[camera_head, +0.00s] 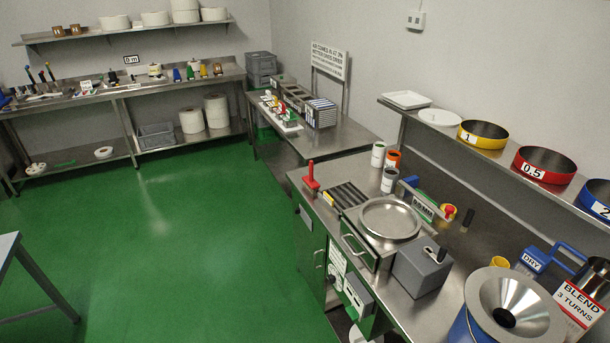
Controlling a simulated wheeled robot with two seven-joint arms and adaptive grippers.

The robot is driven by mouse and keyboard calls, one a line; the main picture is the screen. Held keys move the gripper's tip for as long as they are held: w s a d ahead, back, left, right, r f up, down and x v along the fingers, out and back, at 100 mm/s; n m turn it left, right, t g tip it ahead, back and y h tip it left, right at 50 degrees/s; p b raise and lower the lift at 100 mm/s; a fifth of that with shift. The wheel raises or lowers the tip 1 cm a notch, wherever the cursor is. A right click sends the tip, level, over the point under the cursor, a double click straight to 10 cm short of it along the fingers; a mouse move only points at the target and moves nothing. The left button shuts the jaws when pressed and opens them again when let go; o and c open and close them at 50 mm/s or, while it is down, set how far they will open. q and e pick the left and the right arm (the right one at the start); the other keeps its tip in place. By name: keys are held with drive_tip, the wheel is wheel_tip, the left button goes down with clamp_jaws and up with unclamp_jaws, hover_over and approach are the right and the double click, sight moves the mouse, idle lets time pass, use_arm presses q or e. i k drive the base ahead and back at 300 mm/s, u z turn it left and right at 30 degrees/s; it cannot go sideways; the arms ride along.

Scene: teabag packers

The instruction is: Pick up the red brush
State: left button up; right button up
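Neither of my grippers shows in the head view.
A slotted dark grate (346,195), a round steel pan (390,219) and a grey box (421,267) stand right of the red piece. Several small pots (378,154) stand behind. A steel funnel (515,307) is at the front right. Green floor (180,235) is open on the left.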

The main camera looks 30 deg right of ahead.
sight(309, 182)
drive_tip(key=i, duration=1.9)
drive_tip(key=u, duration=0.05)
